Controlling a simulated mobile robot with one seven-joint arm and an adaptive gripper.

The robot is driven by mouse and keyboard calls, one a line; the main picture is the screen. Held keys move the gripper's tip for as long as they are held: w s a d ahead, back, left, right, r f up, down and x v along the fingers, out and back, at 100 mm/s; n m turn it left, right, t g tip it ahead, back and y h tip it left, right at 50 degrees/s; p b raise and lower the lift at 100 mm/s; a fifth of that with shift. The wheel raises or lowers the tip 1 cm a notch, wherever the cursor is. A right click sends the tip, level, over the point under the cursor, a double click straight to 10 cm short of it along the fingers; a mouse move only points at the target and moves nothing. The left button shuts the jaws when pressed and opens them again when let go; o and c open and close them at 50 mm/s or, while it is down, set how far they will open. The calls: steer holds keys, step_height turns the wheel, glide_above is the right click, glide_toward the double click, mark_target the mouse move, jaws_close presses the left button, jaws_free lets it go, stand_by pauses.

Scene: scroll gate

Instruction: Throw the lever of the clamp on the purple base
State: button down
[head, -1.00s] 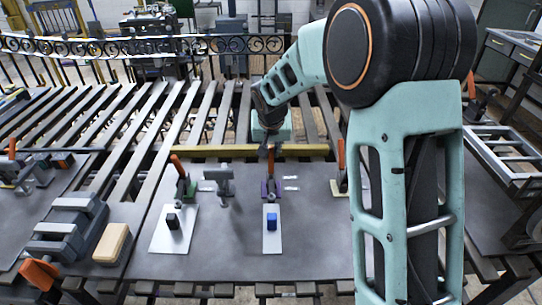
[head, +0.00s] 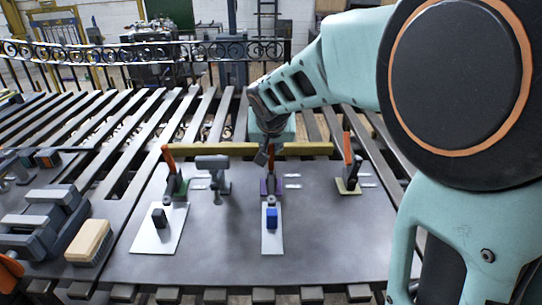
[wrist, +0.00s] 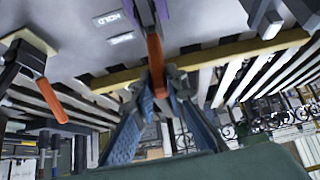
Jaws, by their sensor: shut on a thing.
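The clamp on the purple base (head: 271,188) stands at the middle of the dark plate, between two other upright clamps. Its orange lever (wrist: 154,56) stands up and runs between my gripper's fingers in the wrist view. My gripper (wrist: 160,88) is shut on that lever; in the head view my gripper (head: 264,156) is just above the purple base and hides most of the lever. A blue block (head: 271,219) sits in front of the clamp on a white plate (head: 272,243). The clamp's contact with the block is hard to make out.
A green-based clamp (head: 173,182) with an orange lever and a grey fixture (head: 212,166) stand to the left. An olive-based clamp (head: 348,180) with an orange lever stands to the right. A yellow bar (head: 190,150) runs behind. A brush-like block (head: 88,243) lies at left.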

steer(key=b, duration=0.3)
steer(key=shift+s+f+t, duration=0.25)
steer(key=shift+s+t, duration=0.05)
steer(key=shift+s+r+b, duration=0.1)
steer(key=shift+r+b, duration=0.05)
steer(key=shift+b, duration=0.25)
steer(key=c, duration=1.9)
jaws_free()
steer(key=shift+s, duration=0.1)
steer(key=shift+c, duration=0.2)
step_height(320, 180, up, 10)
